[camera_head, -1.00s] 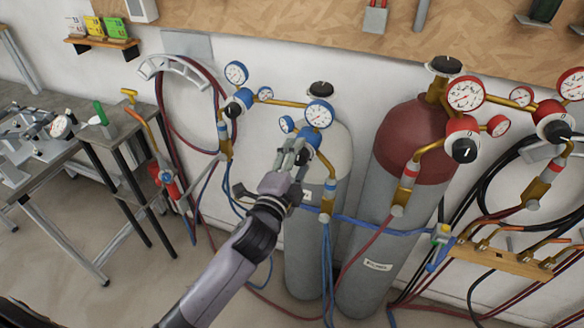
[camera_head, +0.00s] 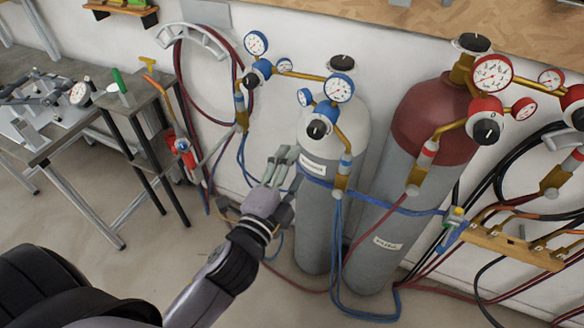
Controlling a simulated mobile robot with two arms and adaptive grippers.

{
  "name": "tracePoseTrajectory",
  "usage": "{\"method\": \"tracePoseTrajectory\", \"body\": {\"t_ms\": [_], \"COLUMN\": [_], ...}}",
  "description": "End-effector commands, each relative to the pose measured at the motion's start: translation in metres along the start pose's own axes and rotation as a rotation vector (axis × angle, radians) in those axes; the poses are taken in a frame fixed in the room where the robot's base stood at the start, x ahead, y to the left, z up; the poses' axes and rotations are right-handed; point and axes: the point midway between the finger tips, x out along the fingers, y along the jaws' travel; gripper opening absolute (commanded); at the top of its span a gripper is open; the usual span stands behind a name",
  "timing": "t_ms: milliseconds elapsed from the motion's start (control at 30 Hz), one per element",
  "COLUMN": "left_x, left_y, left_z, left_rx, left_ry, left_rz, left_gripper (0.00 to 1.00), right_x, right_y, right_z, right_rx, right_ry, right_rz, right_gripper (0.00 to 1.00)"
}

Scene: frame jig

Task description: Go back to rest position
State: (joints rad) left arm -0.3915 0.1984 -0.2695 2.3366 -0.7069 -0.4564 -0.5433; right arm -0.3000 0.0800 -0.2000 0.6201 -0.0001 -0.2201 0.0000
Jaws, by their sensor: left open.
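My left gripper (camera_head: 281,160) is in the middle of the view, in front of the wall and just left of the grey-and-white gas cylinder (camera_head: 318,225). Its fingers point up and are apart, with nothing between them. It looks clear of the cylinder, but the exact gap cannot be told. My left arm comes in from the bottom left. My right gripper is not in view.
A dark red and grey cylinder (camera_head: 378,240) stands to the right, with gauges (camera_head: 492,73) and hoses. A blue strap (camera_head: 400,208) crosses both cylinders. A jig table (camera_head: 60,125) and small side stand (camera_head: 137,98) are at left. Floor between is free.

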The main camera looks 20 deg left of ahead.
Motion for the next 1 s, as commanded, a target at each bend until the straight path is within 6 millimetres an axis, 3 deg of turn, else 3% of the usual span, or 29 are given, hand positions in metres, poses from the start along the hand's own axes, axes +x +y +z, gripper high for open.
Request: {"method": "tracePoseTrajectory", "body": {"t_ms": [333,467,567,767,867,1000], "left_x": [0.001,0.006,0.012,-0.002,-0.025,-0.074], "left_y": [0.002,0.031,0.085,0.229,0.298,0.387], "left_z": [0.001,0.009,0.025,0.072,0.098,0.134], "left_rx": [-0.002,-0.026,-0.078,-0.241,-0.331,-0.462], "left_ry": [-0.001,-0.015,-0.045,-0.162,-0.245,-0.389], "left_rz": [0.004,0.058,0.158,0.413,0.535,0.689], "left_gripper": [0.55,0.55,0.55,0.55,0.55,0.55], "right_x": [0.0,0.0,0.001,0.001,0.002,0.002], "right_y": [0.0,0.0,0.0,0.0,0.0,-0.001], "right_z": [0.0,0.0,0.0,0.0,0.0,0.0], "right_rx": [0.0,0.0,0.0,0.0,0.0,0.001], "right_ry": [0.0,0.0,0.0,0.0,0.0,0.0], "right_rz": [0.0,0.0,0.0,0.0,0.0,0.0], "right_gripper": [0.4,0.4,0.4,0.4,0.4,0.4]}}
